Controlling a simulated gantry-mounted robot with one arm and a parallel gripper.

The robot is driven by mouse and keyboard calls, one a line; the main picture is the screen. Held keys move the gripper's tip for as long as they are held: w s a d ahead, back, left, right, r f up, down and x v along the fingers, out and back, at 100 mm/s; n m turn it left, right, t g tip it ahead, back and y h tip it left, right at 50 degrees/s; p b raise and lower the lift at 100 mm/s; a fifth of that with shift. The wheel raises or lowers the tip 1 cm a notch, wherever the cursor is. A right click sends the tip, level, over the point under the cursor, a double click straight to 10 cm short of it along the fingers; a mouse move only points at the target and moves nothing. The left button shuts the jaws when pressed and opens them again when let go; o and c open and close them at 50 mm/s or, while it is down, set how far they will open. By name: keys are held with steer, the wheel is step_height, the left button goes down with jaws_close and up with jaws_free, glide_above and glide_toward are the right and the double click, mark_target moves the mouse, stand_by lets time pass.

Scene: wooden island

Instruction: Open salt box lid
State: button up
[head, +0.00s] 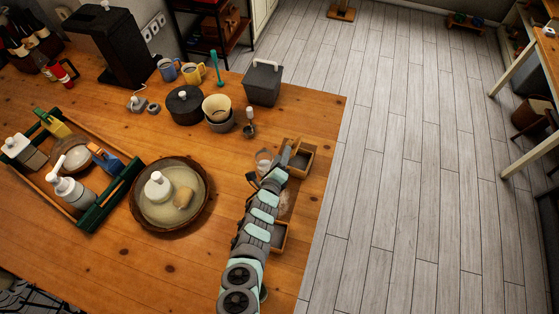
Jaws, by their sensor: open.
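A small wooden box (306,163), which looks like the salt box, stands near the right edge of the wooden island (100,275). My gripper (290,150) is at the left side of this box, partly in front of it. It is open, and I cannot tell whether it touches the box. The box's lid cannot be made out clearly. A second wooden box (280,236) lies lower down, partly hidden behind my arm.
A small glass jar (263,160) stands just left of my gripper. Stacked bowls (217,110), a black pot (184,104) and a dark box with a white handle (263,82) stand farther back. A round tray (150,222) and a green caddy (95,215) are to the left.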

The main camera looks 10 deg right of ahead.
steer(key=shift+v, duration=1.35)
steer(key=shift+c, duration=0.3)
